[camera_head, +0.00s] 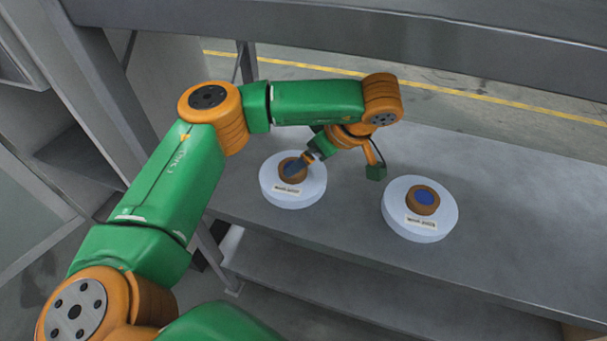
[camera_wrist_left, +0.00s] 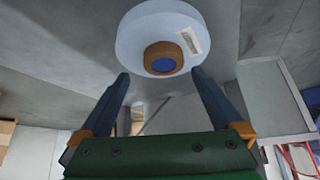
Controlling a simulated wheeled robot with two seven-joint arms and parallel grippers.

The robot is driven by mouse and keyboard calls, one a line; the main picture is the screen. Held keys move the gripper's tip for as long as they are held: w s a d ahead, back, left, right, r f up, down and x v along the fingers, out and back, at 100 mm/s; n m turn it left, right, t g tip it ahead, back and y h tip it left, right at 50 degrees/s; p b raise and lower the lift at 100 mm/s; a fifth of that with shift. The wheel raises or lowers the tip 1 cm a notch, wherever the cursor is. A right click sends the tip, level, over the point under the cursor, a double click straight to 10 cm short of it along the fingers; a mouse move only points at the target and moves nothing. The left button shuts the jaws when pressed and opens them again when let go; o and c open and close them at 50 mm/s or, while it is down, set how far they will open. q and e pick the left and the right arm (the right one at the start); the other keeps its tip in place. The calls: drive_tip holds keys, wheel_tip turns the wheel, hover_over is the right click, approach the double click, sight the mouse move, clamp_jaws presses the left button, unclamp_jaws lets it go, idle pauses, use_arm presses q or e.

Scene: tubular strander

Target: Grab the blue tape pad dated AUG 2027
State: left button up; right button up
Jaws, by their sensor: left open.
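Two pale blue-white round tape pads lie flat on the grey shelf, each with a brown hub, a blue centre and a small label too small to read. The left pad (camera_head: 312,189) is partly covered by my left gripper (camera_head: 297,166), whose fingers reach down to its hub. The right pad (camera_head: 447,217) stands clear, with its label facing the front. In the left wrist view one pad (camera_wrist_left: 132,36) lies just beyond the spread fingertips of my open, empty left gripper (camera_wrist_left: 160,74). Whether the fingers touch it cannot be told. My right gripper is not in view.
The grey shelf (camera_head: 520,235) has free room right of the right pad and between the pads. A metal beam (camera_head: 400,35) crosses above at the back, and a lower shelf (camera_head: 330,270) runs below the front edge. Metal posts stand at the left.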

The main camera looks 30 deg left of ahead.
sight(305, 188)
use_arm(q)
drive_tip(key=x, duration=0.4)
drive_tip(key=shift+s+a+f, duration=0.25)
drive_tip(key=shift+s+a, duration=0.1)
drive_tip(key=shift+a, duration=0.1)
drive_tip(key=shift+w+f, duration=0.1)
drive_tip(key=shift+f, duration=0.05)
drive_tip(key=c, duration=1.5)
